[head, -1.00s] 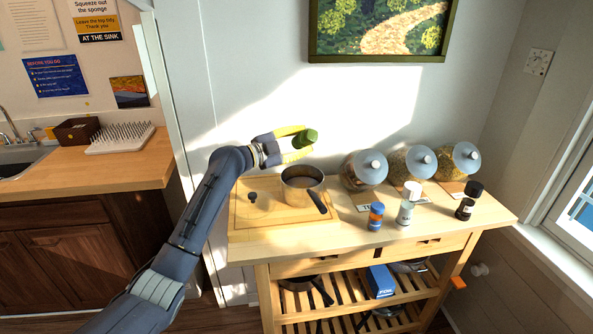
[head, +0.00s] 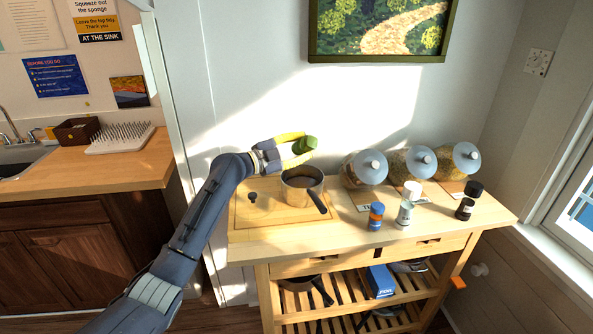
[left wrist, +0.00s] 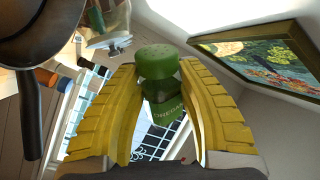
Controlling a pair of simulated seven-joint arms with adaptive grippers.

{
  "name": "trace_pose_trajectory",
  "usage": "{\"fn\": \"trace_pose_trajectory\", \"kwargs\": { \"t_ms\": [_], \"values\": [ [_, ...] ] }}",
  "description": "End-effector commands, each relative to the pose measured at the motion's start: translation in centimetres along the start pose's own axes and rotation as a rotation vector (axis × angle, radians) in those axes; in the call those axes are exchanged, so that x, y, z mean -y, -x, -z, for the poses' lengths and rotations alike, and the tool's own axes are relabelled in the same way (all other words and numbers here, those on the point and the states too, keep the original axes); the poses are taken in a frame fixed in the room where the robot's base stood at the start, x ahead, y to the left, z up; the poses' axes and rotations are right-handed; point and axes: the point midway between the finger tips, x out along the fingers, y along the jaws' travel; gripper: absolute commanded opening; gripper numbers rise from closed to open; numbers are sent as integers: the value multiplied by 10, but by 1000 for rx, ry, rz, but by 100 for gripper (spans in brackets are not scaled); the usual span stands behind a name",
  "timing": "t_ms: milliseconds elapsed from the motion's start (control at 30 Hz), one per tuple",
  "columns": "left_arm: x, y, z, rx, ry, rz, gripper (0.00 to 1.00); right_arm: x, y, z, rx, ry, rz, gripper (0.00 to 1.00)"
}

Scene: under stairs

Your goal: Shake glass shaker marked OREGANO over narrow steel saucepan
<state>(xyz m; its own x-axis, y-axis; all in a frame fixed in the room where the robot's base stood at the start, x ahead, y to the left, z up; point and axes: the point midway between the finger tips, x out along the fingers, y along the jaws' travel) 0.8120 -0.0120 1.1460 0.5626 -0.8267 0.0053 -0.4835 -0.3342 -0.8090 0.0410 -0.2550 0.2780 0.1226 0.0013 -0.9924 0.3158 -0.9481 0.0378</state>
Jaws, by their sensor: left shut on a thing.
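The glass OREGANO shaker (head: 305,144), with a green perforated cap, is held in my left gripper (head: 299,146). In the left wrist view the shaker (left wrist: 158,70) sits between the two yellow fingers, with OREGANO lettering on its green label. My right gripper is not in view.
Three large jars (head: 411,168) stand at the right back of the wooden cart (head: 345,240). In front are an orange-and-blue shaker (head: 376,217), a white-capped shaker (head: 405,213) and a black-capped one (head: 465,209). A small dark knob (head: 253,197) is left of the saucepan.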

Motion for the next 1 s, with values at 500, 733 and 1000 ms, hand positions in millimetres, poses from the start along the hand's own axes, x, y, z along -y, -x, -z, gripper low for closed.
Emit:
{"fn": "trace_pose_trajectory", "kwargs": {
  "t_ms": [500, 733, 1000],
  "values": [
    [3, 0, 2, 0, 0, 1, 0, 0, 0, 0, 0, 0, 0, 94],
    [11, 0, 8, -1, -1, 0, 0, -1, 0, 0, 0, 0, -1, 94],
    [23, 0, 17, -1, 0, 0, 0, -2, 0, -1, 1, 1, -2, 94]
  ]
}}
